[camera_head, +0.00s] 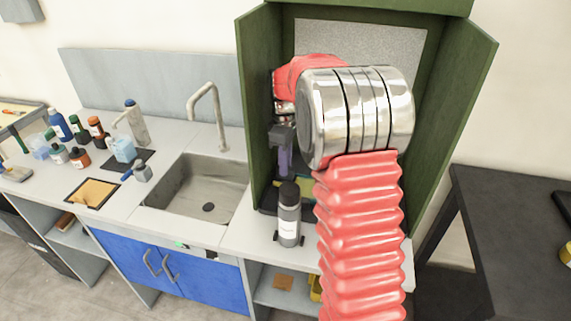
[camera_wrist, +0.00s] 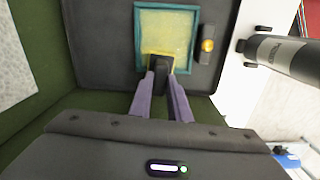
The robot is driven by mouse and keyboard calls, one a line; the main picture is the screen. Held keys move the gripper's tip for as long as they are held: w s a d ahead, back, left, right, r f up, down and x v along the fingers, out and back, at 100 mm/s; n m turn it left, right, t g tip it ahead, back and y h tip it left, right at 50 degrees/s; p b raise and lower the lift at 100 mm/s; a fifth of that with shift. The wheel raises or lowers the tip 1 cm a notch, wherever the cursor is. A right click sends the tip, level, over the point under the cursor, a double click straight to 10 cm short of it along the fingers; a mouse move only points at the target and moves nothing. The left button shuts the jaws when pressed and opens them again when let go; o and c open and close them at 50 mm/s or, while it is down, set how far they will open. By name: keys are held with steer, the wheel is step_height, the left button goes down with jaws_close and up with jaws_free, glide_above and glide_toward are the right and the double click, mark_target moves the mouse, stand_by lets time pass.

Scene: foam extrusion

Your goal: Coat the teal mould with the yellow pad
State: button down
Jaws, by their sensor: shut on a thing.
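The teal mould (camera_wrist: 137,32) is a square frame lying on a dark tray in the green cabinet, shown in the wrist view. Its inside is pale yellow and uneven. My gripper (camera_wrist: 163,80) has its purple fingers closed on the dark grip (camera_wrist: 161,66) of the yellow pad (camera_wrist: 150,56). The pad is over the near part of the mould, mostly hidden by its grip; I cannot tell whether it touches the surface. In the head view my gripper (camera_head: 284,160) points down inside the cabinet, and my arm hides most of the mould.
A grey-black bottle (camera_head: 288,216) stands at the cabinet's front edge; it also shows in the wrist view (camera_wrist: 285,53). A small brass-coloured piece (camera_wrist: 207,45) lies right of the mould. Green cabinet walls (camera_head: 257,95) flank my arm. A sink (camera_head: 200,185) is to the left.

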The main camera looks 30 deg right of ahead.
steer(key=shift+s+d+f, duration=0.1)
steer(key=shift+s+d, duration=0.75)
steer(key=shift+d, duration=0.2)
steer(key=shift+s+d, duration=0.85)
steer(key=shift+d, duration=0.15)
steer(key=shift+s+d, duration=0.7)
steer(key=shift+d, duration=0.2)
steer(key=shift+s+d, duration=0.1)
steer(key=shift+s+d, duration=0.85)
steer(key=shift+d, duration=0.2)
